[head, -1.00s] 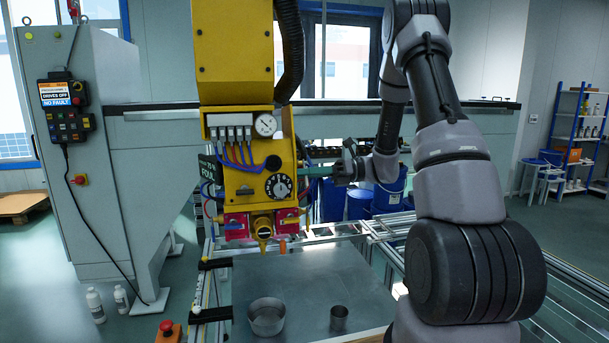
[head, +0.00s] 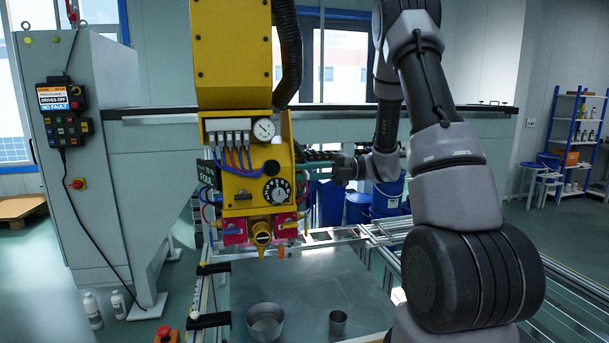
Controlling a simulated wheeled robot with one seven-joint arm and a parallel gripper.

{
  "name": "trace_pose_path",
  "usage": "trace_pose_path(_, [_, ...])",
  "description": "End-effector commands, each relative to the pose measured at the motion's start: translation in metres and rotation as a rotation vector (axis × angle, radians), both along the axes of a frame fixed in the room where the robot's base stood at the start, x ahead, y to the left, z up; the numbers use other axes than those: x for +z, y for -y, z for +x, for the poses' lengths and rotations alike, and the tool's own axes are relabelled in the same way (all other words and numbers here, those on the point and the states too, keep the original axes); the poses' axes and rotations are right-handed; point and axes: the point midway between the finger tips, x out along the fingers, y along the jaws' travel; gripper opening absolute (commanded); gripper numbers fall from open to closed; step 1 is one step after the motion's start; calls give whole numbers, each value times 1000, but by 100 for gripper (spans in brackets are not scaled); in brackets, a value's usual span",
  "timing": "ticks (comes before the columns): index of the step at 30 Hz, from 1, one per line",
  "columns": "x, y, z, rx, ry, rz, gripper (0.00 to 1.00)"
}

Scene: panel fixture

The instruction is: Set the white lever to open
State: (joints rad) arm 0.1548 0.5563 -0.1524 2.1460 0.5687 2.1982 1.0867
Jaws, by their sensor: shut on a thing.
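The yellow panel (head: 233,160) hangs at the left of centre under a yellow column. It carries a pressure gauge (head: 264,130), a black dial (head: 277,190) and a row of pale levers or valve blocks (head: 229,125) with coloured hoses below. I cannot tell which part is the white lever or how it is set. My gripper (head: 338,169) is at the panel's right side, small and dark. It is shut on a thin teal bar (head: 316,165) that reaches left to the panel's edge. The bar's far end is hidden by the panel.
Red blocks (head: 234,232) and a yellow nozzle (head: 261,235) sit under the panel. Two metal cups (head: 265,322) stand on the grey plate (head: 310,285) below. A grey cabinet (head: 95,170) stands at left. Blue drums (head: 387,190) are behind my arm.

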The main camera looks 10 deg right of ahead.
Motion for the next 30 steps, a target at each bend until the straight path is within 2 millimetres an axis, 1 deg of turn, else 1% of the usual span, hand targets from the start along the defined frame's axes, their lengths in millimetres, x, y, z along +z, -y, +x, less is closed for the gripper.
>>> trace_pose_path(3, [2, 0, 0, 0, -56, 0, 0])
trace_pose_path(9, [3, 0, 0, 0, -115, 0, 0])
trace_pose_path(25, [4, 0, 0, -1, -136, 1, 0])
trace_pose_path(26, [4, 0, 0, -1, -136, 1, 28])
trace_pose_path(27, [4, 0, 0, -1, -136, 1, 43])
trace_pose_path(28, [4, 0, 0, -1, -136, 1, 50])
trace_pose_path(30, [4, 0, 0, -1, -135, 0, 50])
